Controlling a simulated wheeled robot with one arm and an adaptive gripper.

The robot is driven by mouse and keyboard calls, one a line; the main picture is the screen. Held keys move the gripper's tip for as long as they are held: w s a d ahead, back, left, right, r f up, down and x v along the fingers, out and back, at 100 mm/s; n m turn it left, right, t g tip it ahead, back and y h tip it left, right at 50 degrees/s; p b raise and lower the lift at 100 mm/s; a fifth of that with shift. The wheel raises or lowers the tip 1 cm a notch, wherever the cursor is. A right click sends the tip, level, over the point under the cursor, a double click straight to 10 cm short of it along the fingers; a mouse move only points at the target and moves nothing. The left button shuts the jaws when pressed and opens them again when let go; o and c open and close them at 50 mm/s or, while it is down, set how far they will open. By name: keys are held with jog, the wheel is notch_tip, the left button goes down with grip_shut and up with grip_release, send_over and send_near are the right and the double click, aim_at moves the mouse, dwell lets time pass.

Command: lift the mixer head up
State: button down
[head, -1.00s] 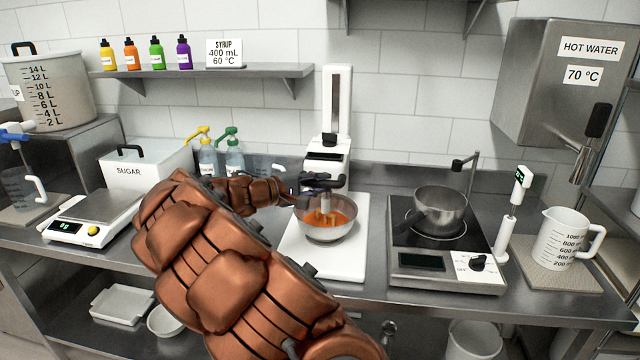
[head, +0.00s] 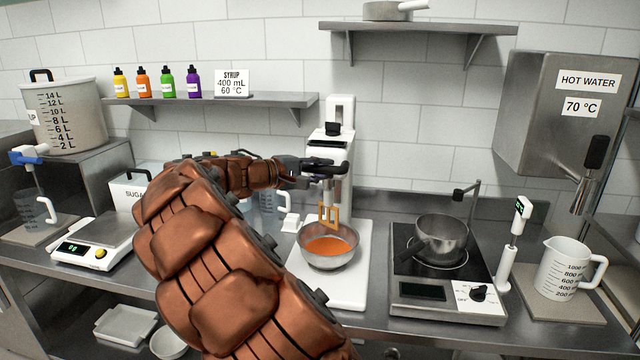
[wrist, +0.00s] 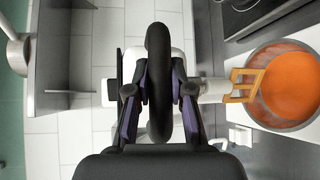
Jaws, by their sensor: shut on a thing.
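The mixer head (head: 326,150) sits high on its white column (head: 341,112) in the head view. Its orange paddle (head: 328,214) hangs above the steel bowl (head: 328,258) of orange liquid, with its lower end at about the bowl's rim. My gripper (head: 318,170) is at the mixer head's front. In the wrist view my gripper (wrist: 160,95) is shut on the black handle (wrist: 159,60), one finger on each side. The paddle (wrist: 243,86) and the bowl's orange liquid (wrist: 290,85) show to the right there. My arm hides part of the counter.
An induction hob (head: 447,290) with a steel pot (head: 440,238) stands right of the mixer. A wall shelf (head: 420,30) is above the mixer and another with bottles (head: 215,100) is at left. White-and-steel scales (head: 85,255) stand at left.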

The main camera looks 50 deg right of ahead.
jog(key=shift+r, duration=0.9)
jog(key=c, duration=1)
grip_release()
jog(key=shift+f, duration=0.1)
jog(key=shift+a, duration=0.1)
jog(key=v, duration=1.2)
